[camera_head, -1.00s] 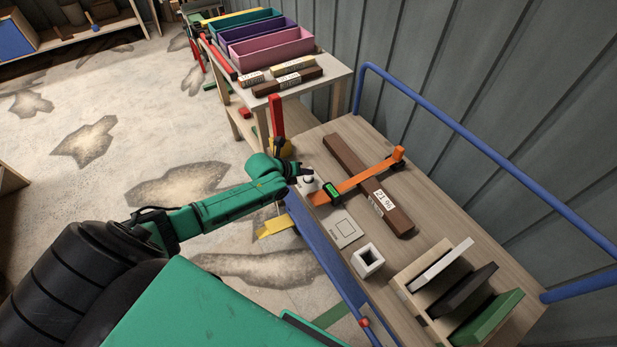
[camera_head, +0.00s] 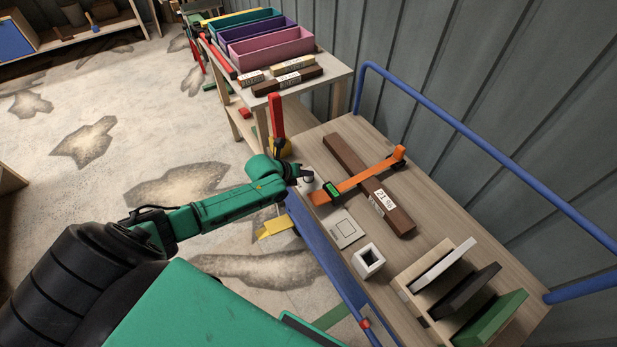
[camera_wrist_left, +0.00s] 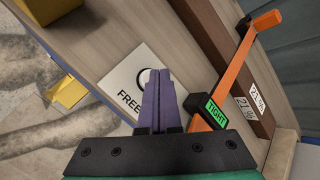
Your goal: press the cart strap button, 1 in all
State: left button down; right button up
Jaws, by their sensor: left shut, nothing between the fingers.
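The orange strap (camera_head: 355,180) lies across a brown beam (camera_head: 345,160) on the cart top. Its dark buckle shows green "TIGHT" in the left wrist view (camera_wrist_left: 216,113). Beside it is a white plate (camera_wrist_left: 125,82) marked "FREE" with a dark round outline, partly hidden behind my fingers; I cannot see the button itself clearly. My left gripper (camera_head: 308,177) is shut and empty, its purple fingers (camera_wrist_left: 158,75) together over the plate's round mark. Whether the tips touch it, I cannot tell. My right gripper is not in view.
A white square holder (camera_head: 368,261) and a rack with several upright panels (camera_head: 440,265) stand nearer on the cart. A blue rail (camera_head: 480,145) runs along the wall side. A table with bins (camera_head: 268,47) stands beyond. A flat square plate (camera_head: 346,230) lies near the edge.

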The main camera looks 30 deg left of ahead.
aim_at(307, 180)
pick_arm(q)
jog(key=shift+f+b, duration=0.35)
jog(key=shift+f, duration=0.05)
dwell(0.5)
jog(key=shift+r+p, duration=0.7)
jog(key=shift+r, duration=0.15)
notch_tip(307, 180, up, 5)
jog(key=p, duration=0.4)
jog(key=shift+r, duration=0.1)
dwell(0.4)
